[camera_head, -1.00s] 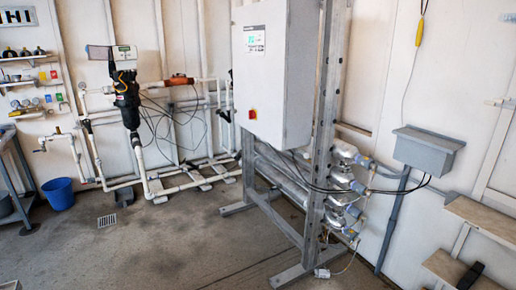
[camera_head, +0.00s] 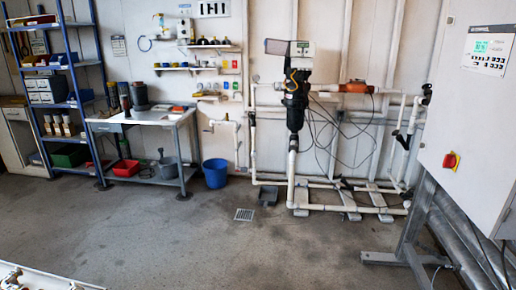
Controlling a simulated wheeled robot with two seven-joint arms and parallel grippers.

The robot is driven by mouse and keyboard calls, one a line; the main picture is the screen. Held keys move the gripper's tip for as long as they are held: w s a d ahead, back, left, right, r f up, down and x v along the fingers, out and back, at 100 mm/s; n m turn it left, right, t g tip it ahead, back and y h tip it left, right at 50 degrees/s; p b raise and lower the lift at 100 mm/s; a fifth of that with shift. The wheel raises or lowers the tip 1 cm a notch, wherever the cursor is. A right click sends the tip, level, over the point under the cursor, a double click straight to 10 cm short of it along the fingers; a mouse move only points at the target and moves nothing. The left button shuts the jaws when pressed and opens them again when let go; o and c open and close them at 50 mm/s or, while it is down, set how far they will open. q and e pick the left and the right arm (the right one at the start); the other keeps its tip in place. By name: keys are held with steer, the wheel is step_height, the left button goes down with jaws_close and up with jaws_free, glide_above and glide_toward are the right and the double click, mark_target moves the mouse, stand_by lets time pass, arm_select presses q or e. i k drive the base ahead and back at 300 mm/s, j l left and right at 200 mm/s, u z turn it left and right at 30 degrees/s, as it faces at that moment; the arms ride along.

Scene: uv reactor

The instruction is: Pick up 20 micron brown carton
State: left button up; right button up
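No carton can be clearly read as the 20 micron brown one from this distance. Several small brown-and-white items (camera_head: 57,128) stand on a lower shelf of the blue shelving unit (camera_head: 75,75) at the far left. I cannot tell whether they are cartons, and their labels are too small to read. Neither of my grippers is in view.
White piping (camera_head: 330,185) runs along the back wall. A grey cabinet (camera_head: 470,130) on a metal frame blocks the right. The middle floor is clear.

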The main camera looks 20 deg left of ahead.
mark_target(50, 130)
steer(key=i+u, duration=0.2)
steer(key=i, duration=0.45)
steer(key=i+u, duration=0.15)
steer(key=i, duration=0.5)
steer(key=i+l+u, duration=0.2)
steer(key=i, duration=0.4)
steer(key=i+j+u, duration=0.2)
steer(key=i+u, duration=0.25)
steer(key=i+j+u, duration=0.1)
steer(key=u, duration=0.35)
steer(key=i+l+u, duration=0.15)
steer(key=i+u, duration=0.3)
steer(key=i+l+u, duration=0.15)
steer(key=i+u, duration=0.3)
steer(key=i+j+u, duration=0.25)
steer(key=i+u, duration=0.2)
steer(key=i, duration=0.35)
steer(key=i+u, duration=0.45)
steer(key=i, duration=0.3)
steer(key=i+z, duration=0.1)
steer(key=i, duration=2.2)
steer(key=i+z, duration=0.3)
steer(key=i, duration=0.15)
steer(key=i+z, duration=0.3)
steer(key=i, duration=0.2)
steer(key=i+j+z, duration=0.65)
steer(key=i, duration=0.25)
